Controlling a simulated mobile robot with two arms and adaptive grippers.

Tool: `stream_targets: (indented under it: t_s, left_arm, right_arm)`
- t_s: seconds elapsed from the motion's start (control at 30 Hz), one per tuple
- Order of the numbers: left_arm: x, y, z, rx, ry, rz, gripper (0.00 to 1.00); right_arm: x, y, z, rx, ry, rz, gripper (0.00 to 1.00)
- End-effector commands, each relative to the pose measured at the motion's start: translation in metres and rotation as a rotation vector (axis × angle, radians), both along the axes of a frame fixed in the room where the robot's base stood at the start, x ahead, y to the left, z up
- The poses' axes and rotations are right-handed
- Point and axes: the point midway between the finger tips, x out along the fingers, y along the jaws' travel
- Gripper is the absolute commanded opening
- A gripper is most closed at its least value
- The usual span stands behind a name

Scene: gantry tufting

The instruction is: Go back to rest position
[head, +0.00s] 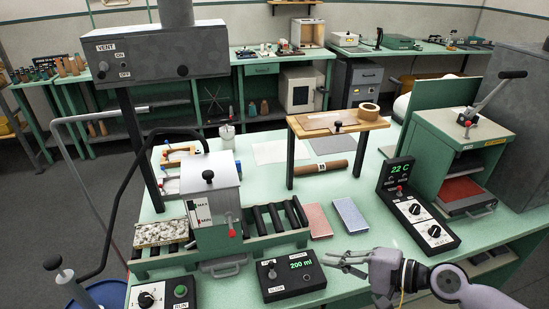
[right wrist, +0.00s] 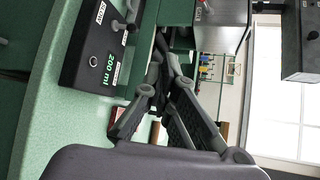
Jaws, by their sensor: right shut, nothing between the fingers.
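My right gripper (head: 343,262) reaches in from the lower right of the head view, just right of the control box reading 200 ml (head: 292,277). It is shut with nothing between its fingers and touches no object that I can make out. In the right wrist view its dark fingers (right wrist: 165,72) fill the middle, and the 200 ml box (right wrist: 98,55) is at upper left. My left gripper is not in view.
A heater box reading 22 C (head: 415,212) and a green press (head: 465,150) stand to the right. A red block (head: 317,221) and a blue block (head: 350,214) lie behind the gripper. A roller machine (head: 215,195) stands left.

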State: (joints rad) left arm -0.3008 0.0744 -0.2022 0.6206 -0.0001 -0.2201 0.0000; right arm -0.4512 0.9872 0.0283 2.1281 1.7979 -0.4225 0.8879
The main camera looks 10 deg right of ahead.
Motion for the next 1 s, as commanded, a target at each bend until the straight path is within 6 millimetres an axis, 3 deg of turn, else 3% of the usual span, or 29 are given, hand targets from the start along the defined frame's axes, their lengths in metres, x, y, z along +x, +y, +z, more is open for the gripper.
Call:
stream_targets:
  t_s: [0.17,0.33,0.47,0.7,1.0]
  left_arm:
    - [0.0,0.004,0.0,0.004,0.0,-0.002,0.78]
    - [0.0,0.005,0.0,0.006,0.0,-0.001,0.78]
    - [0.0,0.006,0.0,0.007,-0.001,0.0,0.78]
    - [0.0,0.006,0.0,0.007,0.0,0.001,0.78]
    - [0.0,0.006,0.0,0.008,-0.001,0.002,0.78]
  right_arm:
    - [-0.02,0.02,-0.017,-0.098,-0.044,0.091,0.0]
    - [-0.069,0.061,-0.063,-0.401,-0.171,0.326,0.0]
    - [-0.1,0.077,-0.097,-0.689,-0.254,0.502,0.0]
    - [-0.132,0.067,-0.129,-1.11,-0.251,0.712,0.0]
    - [-0.16,0.038,-0.133,-1.377,-0.11,0.842,0.0]
